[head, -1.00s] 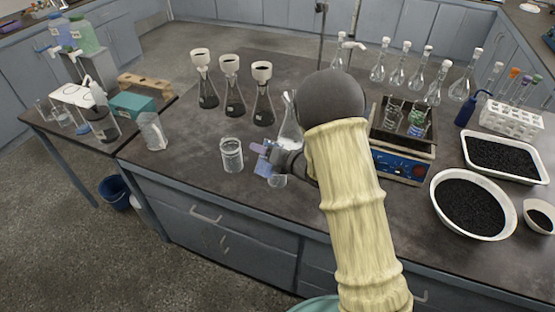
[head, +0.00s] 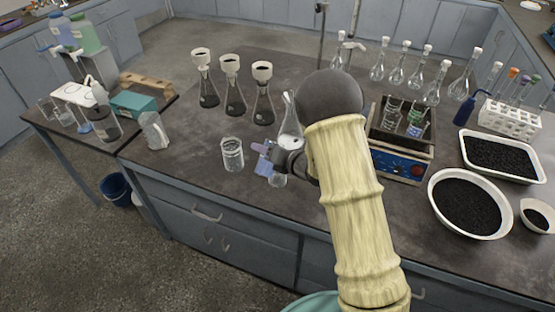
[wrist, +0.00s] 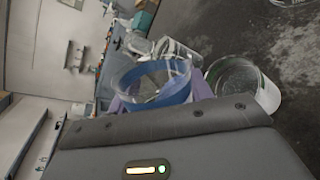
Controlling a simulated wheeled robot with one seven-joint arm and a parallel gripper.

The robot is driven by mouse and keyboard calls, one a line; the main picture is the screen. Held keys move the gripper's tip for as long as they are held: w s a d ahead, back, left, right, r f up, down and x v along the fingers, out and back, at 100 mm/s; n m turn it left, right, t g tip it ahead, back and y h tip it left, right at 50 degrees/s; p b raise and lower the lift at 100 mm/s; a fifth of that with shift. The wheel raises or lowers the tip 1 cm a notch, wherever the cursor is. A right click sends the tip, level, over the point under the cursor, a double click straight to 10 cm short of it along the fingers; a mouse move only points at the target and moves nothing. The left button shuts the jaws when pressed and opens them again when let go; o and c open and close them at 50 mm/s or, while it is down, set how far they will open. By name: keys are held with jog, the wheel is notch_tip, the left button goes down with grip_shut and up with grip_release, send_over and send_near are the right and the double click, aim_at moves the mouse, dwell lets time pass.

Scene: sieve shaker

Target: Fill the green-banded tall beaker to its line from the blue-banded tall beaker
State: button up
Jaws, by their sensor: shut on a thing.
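My gripper (head: 268,160) is shut on the blue-banded tall beaker (wrist: 155,83), whose blue band shows between the purple fingers in the wrist view. In the head view my arm hides much of this beaker, and its clear glass end (head: 278,181) shows just below the fingers. The green-banded tall beaker (head: 232,155) stands upright on the bench just left of my gripper. It also shows in the wrist view (wrist: 243,85), right of the held beaker, with a thin green edge. The liquid levels in both are too small to tell.
Several flasks with white funnels (head: 230,85) stand behind the green-banded beaker. A conical flask (head: 290,120) is close behind my gripper. A glass jug (head: 154,131) stands near the bench's left edge. The shaker (head: 403,145) is right of my arm.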

jog(key=shift+f+m+p, duration=0.2)
jog(key=shift+m+p, duration=0.1)
jog(key=shift+p, duration=0.6)
jog(key=shift+s+g, duration=0.15)
jog(key=shift+g, duration=0.15)
jog(key=shift+w+d, duration=0.15)
jog(key=shift+w, duration=0.05)
jog(key=shift+s+p, duration=0.1)
jog(key=shift+p, duration=0.25)
jog(key=shift+f, duration=0.1)
jog(key=shift+r+m+g+p, duration=0.25)
jog(key=shift+m+p, duration=0.35)
jog(key=shift+p, duration=1.2)
jog(key=shift+a+p, duration=0.25)
jog(key=shift+p, duration=0.15)
jog(key=shift+d+r+m+g+p, duration=0.1)
jog(key=shift+d+m+g+p, duration=0.15)
jog(key=shift+p, duration=0.25)
dwell(0.6)
